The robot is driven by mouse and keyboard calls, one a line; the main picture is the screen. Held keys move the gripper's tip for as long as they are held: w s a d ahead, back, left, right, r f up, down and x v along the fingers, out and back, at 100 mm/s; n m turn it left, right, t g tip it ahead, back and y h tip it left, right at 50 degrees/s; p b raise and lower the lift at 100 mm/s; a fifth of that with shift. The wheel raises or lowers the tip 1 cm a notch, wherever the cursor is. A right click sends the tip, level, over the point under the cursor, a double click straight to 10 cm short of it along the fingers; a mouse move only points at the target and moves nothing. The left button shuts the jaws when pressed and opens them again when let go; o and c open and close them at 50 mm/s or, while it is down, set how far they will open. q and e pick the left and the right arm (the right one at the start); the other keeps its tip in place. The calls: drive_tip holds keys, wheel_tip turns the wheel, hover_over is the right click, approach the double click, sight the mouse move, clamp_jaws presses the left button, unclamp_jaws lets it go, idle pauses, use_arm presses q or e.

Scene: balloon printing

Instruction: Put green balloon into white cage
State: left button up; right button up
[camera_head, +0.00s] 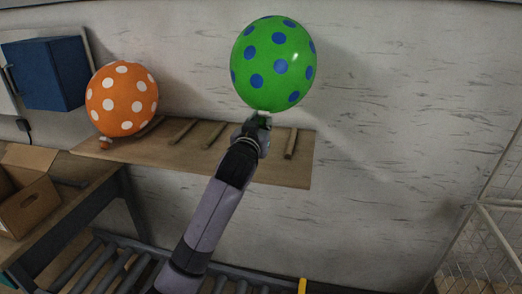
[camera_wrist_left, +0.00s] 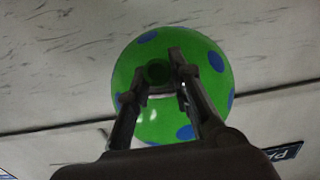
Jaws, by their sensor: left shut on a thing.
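The green balloon (camera_head: 272,64) with blue dots stands upright above the wooden shelf in the head view. My left gripper (camera_head: 260,120) is at its lower end, shut on its neck. In the left wrist view the green balloon (camera_wrist_left: 205,92) fills the space behind the two fingers of my left gripper (camera_wrist_left: 162,75). The white cage (camera_head: 488,215) shows in part at the right edge of the head view, as white bars and wire mesh. My right gripper is not in view.
An orange balloon (camera_head: 122,98) with white dots sits at the left of the wooden shelf (camera_head: 225,160). A blue box (camera_head: 48,73) is on the wall at left. A cardboard box (camera_head: 28,200) stands on a table. A roller conveyor (camera_head: 100,268) runs below. The wall right of the shelf is clear.

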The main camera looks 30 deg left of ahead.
sight(263, 82)
use_arm(q)
wheel_tip(263, 82, up, 5)
drive_tip(key=shift+r, duration=0.85)
wheel_tip(263, 82, up, 4)
drive_tip(key=p, duration=0.4)
drive_tip(key=shift+f, duration=0.1)
